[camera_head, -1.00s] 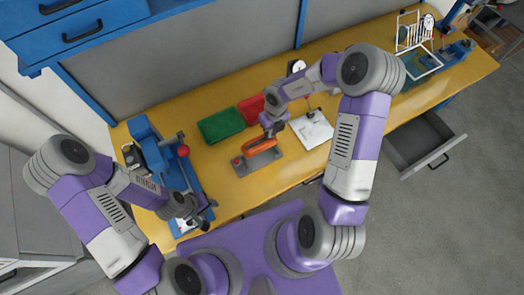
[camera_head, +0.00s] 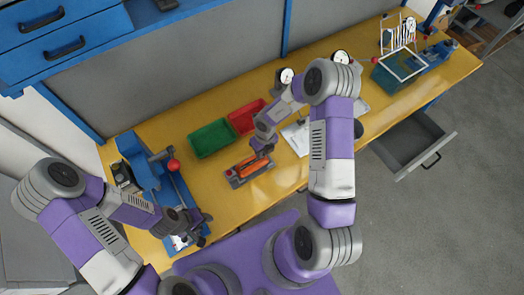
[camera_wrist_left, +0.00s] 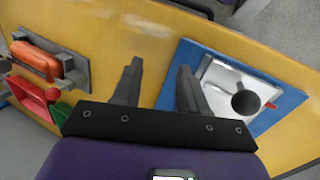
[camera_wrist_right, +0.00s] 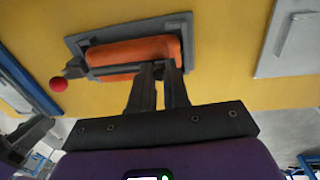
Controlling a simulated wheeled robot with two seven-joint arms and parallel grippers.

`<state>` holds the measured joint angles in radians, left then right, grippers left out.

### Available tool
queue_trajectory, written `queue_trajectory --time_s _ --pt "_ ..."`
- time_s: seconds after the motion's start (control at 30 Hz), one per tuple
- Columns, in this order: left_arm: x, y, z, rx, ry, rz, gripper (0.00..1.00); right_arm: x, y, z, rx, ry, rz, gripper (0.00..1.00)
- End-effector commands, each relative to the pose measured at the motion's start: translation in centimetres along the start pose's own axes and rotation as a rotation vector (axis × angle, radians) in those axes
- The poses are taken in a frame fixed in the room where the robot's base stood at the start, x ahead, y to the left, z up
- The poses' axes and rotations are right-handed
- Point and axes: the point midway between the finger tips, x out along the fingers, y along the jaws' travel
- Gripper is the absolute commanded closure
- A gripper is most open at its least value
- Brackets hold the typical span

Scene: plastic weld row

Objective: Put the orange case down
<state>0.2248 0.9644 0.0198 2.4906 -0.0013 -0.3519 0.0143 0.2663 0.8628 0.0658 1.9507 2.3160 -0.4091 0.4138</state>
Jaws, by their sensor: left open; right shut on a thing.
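The orange case (camera_head: 248,166) lies in a grey fixture (camera_head: 236,181) on the yellow bench. In the right wrist view the orange case (camera_wrist_right: 135,50) sits within the outline of the grey fixture (camera_wrist_right: 76,44); whether it rests on its floor I cannot tell. My right gripper (camera_head: 264,153) is shut on the orange case, its fingers (camera_wrist_right: 160,68) reaching the case's near side. My left gripper (camera_head: 203,227) is open and empty over the bench's left front, near a blue base with a metal plate. The case also shows in the left wrist view (camera_wrist_left: 36,60).
A green bin (camera_head: 211,138) and a red bin (camera_head: 246,117) stand behind the fixture. A blue press (camera_head: 150,170) with a red knob (camera_head: 173,165) is at the left. A pale plate (camera_head: 297,138) lies right of the fixture. An open drawer (camera_head: 412,145) juts out at the right.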

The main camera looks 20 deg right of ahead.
Motion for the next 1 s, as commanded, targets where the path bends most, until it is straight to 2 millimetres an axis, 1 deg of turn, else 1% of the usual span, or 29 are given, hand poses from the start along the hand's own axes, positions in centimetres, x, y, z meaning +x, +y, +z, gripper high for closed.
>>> queue_trajectory --time_s 0.03,0.17,0.2,0.43,0.57,0.67,0.9,1.0 --pt "0.0 0.0 0.0 0.000 0.000 0.000 0.57 0.1 0.0 0.0 0.000 0.000 0.001 0.81" --pt "0.0 0.0 0.0 0.000 0.000 0.000 0.57 0.1 0.0 0.0 0.000 0.000 0.000 0.61" --pt "0.0 0.0 0.0 0.000 0.000 0.000 0.57 0.1 0.0 0.0 0.000 0.000 0.000 0.59" --pt "0.0 0.0 0.0 0.000 0.000 0.000 0.57 0.1 0.0 0.0 0.000 0.000 0.000 0.59" --pt "-0.1 0.1 0.0 0.000 0.000 0.000 0.57 -0.7 0.0 0.0 0.000 -0.001 0.000 0.59" --pt "-0.4 0.1 0.0 0.000 0.000 0.000 0.57 -2.2 0.0 0.1 0.001 -0.003 0.001 0.59" --pt "-1.3 0.5 0.1 0.000 0.000 0.000 0.57 -7.5 -0.1 0.1 0.002 -0.004 0.000 0.59" --pt "-1.6 0.6 0.1 0.000 0.000 0.000 0.57 -9.4 -0.1 0.0 0.003 -0.003 0.000 0.59"
